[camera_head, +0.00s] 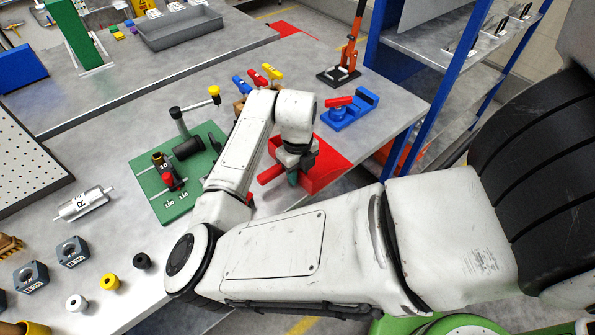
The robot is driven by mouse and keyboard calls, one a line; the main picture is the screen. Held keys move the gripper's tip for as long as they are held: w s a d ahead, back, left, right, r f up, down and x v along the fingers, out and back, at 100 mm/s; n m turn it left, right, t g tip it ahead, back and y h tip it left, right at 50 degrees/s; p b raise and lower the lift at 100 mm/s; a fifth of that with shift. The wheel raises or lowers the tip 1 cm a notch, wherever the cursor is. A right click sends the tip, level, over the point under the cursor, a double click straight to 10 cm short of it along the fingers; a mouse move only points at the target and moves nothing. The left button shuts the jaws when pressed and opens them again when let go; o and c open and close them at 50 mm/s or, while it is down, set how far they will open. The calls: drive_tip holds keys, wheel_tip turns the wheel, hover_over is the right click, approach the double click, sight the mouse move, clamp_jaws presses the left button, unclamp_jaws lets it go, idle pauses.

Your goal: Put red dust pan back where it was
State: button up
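The red dust pan (327,168) is at the front right edge of the grey workbench, in the middle of the head view. Its wide pan points right and its handle (270,174) sticks out to the left. My gripper (293,177) points down at the dust pan, between the handle's end and the pan. The gripper and arm cover part of the dust pan. I cannot tell whether the fingers are closed around it or whether it rests on the bench or is lifted.
A green board with fittings (150,186) lies left of my arm. Behind the dust pan are a blue block with a red part (350,110), a red-orange upright tool (346,62) and small coloured clamps (257,78). A blue-framed shelf (455,60) stands right. Several small parts lie front left.

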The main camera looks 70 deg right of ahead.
drive_tip(key=shift+o, duration=0.4)
drive_tip(key=shift+r, duration=0.1)
drive_tip(key=shift+r, duration=0.25)
wheel_tip(320, 180, up, 12)
drive_tip(key=shift+f+b, duration=0.2)
drive_tip(key=shift+b, duration=0.15)
